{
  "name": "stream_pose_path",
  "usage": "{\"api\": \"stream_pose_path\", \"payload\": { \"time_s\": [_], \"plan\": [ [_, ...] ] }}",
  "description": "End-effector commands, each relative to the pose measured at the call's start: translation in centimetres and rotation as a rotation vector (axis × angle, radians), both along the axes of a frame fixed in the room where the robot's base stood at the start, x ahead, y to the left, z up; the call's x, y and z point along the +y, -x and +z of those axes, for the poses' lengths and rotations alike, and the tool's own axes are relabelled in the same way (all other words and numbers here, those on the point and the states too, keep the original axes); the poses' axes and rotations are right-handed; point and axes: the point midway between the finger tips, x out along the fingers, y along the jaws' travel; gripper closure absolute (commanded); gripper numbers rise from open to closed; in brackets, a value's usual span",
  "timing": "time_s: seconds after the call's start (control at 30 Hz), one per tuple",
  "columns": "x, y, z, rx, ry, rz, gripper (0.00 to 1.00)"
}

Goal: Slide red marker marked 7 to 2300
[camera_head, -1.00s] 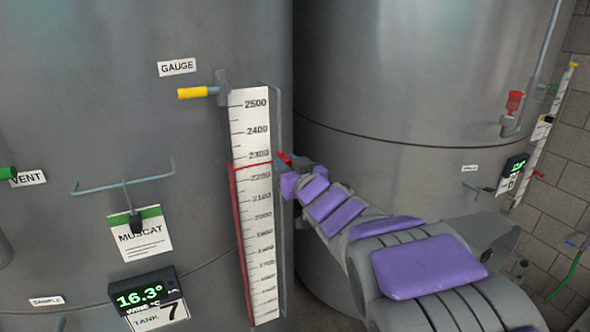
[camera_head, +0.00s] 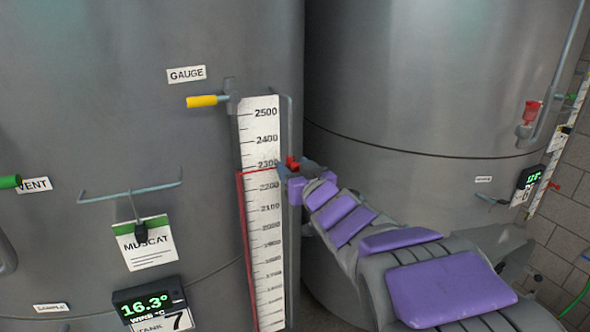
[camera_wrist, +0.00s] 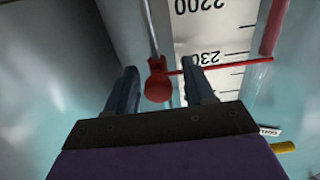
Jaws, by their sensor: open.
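The tank 7 gauge has a white scale (camera_head: 261,215) with a red column along its left side. The red marker (camera_head: 293,163) is at the scale's right edge, level with about 2300. In the wrist view, where the numbers are upside down, its round red knob (camera_wrist: 158,86) hangs beside the scale, and a thin red line crosses the scale close to the 2300 label. My gripper (camera_wrist: 161,76) is open, one finger on each side of the knob. Contact cannot be told. In the head view, my gripper (camera_head: 296,172) is at the marker.
A yellow-handled valve (camera_head: 203,101) sits at the gauge's top left. A blue-grey rail (camera_head: 130,195) and a Muscat card (camera_head: 145,245) are to the left. A second tank (camera_head: 420,90) stands behind my arm, with its own gauge at far right.

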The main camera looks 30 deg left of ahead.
Motion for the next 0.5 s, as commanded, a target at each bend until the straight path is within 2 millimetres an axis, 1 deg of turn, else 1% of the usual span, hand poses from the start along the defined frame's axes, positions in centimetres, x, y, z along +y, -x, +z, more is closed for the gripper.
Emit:
{"api": "stream_pose_path", "payload": {
  "time_s": [0.17,0.27,0.5],
  "plan": [
    [-0.4,0.1,0.1,0.000,-0.003,-0.001,0.47],
    [-1.0,0.5,0.2,-0.001,-0.004,-0.002,0.47],
    [-3.4,2.8,0.0,-0.001,-0.001,-0.003,0.47]
  ]
}}
